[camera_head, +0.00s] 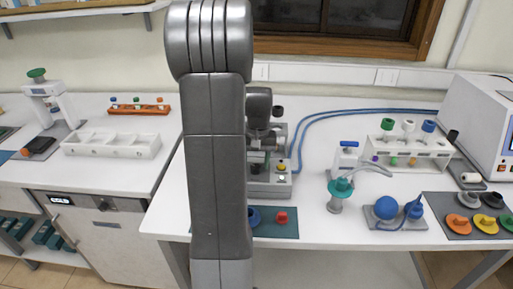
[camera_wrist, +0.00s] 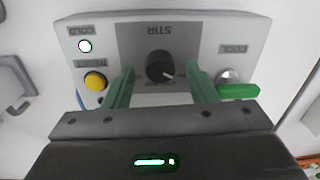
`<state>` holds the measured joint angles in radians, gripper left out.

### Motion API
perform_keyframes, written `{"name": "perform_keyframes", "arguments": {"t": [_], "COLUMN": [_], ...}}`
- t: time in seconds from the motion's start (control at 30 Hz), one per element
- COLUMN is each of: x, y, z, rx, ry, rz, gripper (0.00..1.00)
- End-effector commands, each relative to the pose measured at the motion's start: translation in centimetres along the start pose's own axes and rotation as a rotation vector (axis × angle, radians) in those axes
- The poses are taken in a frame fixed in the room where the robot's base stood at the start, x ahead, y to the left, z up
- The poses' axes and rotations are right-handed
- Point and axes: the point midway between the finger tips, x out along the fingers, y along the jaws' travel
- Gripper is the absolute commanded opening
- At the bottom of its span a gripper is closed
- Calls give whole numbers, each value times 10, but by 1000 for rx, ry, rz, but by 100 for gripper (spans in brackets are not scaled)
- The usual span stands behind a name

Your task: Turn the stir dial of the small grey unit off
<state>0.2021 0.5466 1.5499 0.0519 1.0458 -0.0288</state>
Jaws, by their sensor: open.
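The small grey unit (camera_wrist: 205,28) fills the upper wrist view, its front panel upside down. Its black round stir dial (camera_wrist: 160,67) sits in a dark grey patch under the "STIR" label. The dial's white mark points to the lower right in the picture. My gripper (camera_wrist: 160,72) is open, with one green finger on each side of the dial; a gap shows on both sides. In the head view the unit (camera_head: 268,188) stands on the bench, partly hidden by my arm, which also hides most of my gripper.
On the panel are a yellow button (camera_wrist: 95,80), a lit lamp (camera_wrist: 85,46) and a silver knob (camera_wrist: 229,77) with a green lever (camera_wrist: 238,91) close to one finger. Blue tubing (camera_head: 350,111) runs behind the unit. A teal mat (camera_head: 285,228) lies in front.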

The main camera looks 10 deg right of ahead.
Motion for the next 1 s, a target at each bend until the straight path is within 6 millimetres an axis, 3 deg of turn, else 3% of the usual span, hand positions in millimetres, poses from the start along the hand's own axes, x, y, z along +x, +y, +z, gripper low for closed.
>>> {"name": "perform_keyframes", "arguments": {"t": [0.5, 0.7, 1.0], "x": [-107, -127, -130], "y": [0, 0, 0], "z": [0, 0, 0], "rx": [0, 0, 0], "ry": [5, 2, 1], "rz": [0, 0, 0], "gripper": [52, 52, 52]}}
